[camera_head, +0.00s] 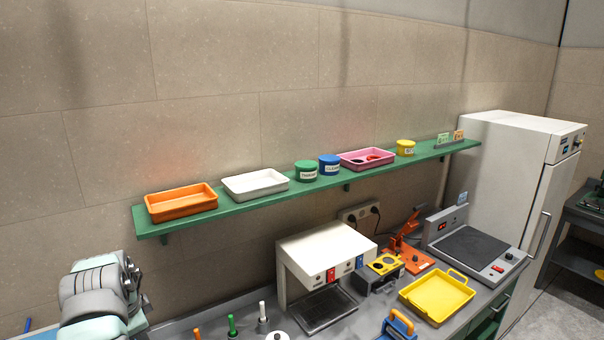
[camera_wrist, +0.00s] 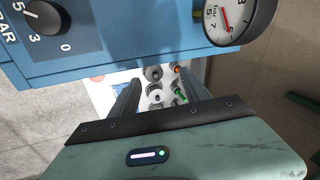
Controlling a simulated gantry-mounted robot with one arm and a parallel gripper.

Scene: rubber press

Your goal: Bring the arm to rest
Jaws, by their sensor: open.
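My gripper (camera_wrist: 156,88) shows in the wrist view with its two dark fingers spread apart and nothing between them. Beyond the fingers are several round grey parts, one with an orange tip and one with a green tip, on a light surface. A blue box with a gauge (camera_wrist: 232,18) and a dial (camera_wrist: 42,18) is close by, along the top of this view. In the head view, part of my arm (camera_head: 100,292) shows at the lower left; my gripper's fingers are not visible there.
A green shelf (camera_head: 240,212) on the wall holds trays and tins. On the bench are a white machine (camera_head: 322,248), a yellow tray (camera_head: 437,296), an orange hand press (camera_head: 405,242) and a hot plate (camera_head: 474,246). A white cabinet (camera_head: 508,160) stands at the right.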

